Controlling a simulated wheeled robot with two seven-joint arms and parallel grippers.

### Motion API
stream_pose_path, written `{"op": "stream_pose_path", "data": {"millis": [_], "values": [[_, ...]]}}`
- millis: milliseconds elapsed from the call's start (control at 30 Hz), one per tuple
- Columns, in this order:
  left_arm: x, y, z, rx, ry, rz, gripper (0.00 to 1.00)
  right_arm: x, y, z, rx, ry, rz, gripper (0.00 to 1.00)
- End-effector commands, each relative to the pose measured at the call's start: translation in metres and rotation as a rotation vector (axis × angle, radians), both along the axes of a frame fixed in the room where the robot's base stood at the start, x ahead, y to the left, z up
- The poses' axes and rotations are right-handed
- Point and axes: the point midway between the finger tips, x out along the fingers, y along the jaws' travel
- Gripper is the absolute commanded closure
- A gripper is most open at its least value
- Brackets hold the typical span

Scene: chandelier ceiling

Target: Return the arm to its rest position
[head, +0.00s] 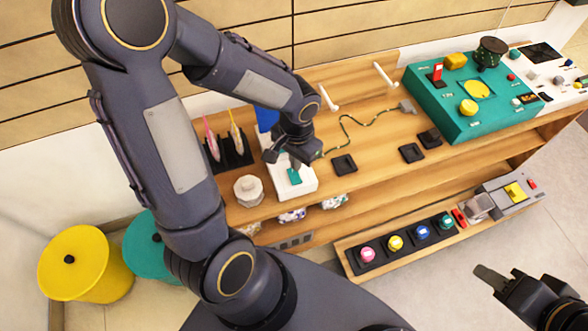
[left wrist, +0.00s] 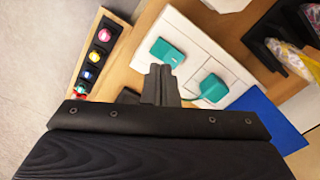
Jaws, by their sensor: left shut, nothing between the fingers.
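My left gripper (head: 296,163) is over the white panel (head: 302,193) on the wooden workbench. In the left wrist view its fingers (left wrist: 160,82) are together with nothing between them. A teal block (left wrist: 168,52) and a teal plug-like piece with a cord (left wrist: 212,88) sit on that panel beyond the fingers. One teal piece (head: 294,177) also shows in the head view, just below the gripper. I cannot tell whether the fingers touch the panel. My right gripper (head: 492,280) is at the lower right over the floor, partly cut off, and its opening is unclear.
A white round-lidded jar (head: 248,190) and a black holder (head: 232,150) with colourful packets stand left of the panel. A teal console (head: 470,125) is farther right. A low shelf (head: 385,265) with coloured buttons runs below. Yellow (head: 70,275) and teal (head: 148,250) bins stand left.

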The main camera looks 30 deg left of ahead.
Motion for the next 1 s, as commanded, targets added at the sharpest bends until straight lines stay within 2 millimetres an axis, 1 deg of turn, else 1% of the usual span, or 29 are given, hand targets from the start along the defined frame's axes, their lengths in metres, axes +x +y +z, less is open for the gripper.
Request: {"op": "stream_pose_path", "data": {"millis": [33, 133, 633, 733, 767, 867, 967, 1000], "values": [[0.000, 0.000, 0.008, 0.000, -0.001, 0.000, 1.00, 0.000, 0.000, 0.007, 0.000, 0.000, 0.000, 0.64], [0.000, 0.000, 0.013, 0.000, -0.001, 0.000, 1.00, 0.000, 0.000, 0.011, 0.000, 0.000, 0.000, 0.64], [0.000, 0.000, 0.011, 0.000, 0.000, 0.001, 1.00, 0.000, 0.000, 0.009, 0.000, 0.000, 0.000, 0.64], [-0.001, 0.001, 0.016, -0.003, -0.006, 0.006, 1.00, 0.000, 0.000, 0.011, 0.000, 0.000, 0.000, 0.64], [-0.002, 0.001, 0.020, -0.007, -0.010, 0.012, 1.00, 0.000, 0.000, 0.012, 0.000, 0.000, 0.000, 0.64], [-0.009, 0.006, 0.046, -0.031, -0.043, 0.051, 1.00, 0.000, 0.000, 0.021, 0.000, 0.000, 0.000, 0.64], [-0.024, 0.010, 0.087, -0.080, -0.101, 0.114, 1.00, 0.000, 0.000, 0.033, 0.000, 0.000, 0.000, 0.64], [-0.032, 0.012, 0.104, -0.104, -0.129, 0.142, 1.00, 0.000, 0.000, 0.039, 0.000, 0.000, 0.000, 0.64]]}}
